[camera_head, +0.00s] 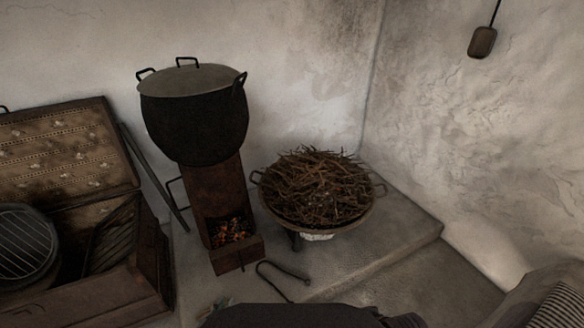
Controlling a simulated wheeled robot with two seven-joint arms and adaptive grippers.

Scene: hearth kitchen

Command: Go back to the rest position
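Only a small part of my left gripper (216,304) shows at the bottom edge, left of the dark shape in the middle. Its fingers are too small and cut off to tell whether they are open or shut. I see nothing clearly held in it. I cannot make out my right gripper in this view.
A lidded black pot (195,125) stands on a rusty stove (214,200) with glowing embers. To its right is a pan (345,228) heaped with twigs (318,185). A hooked iron rod (284,271) lies in front. An open chest (95,297) stands left.

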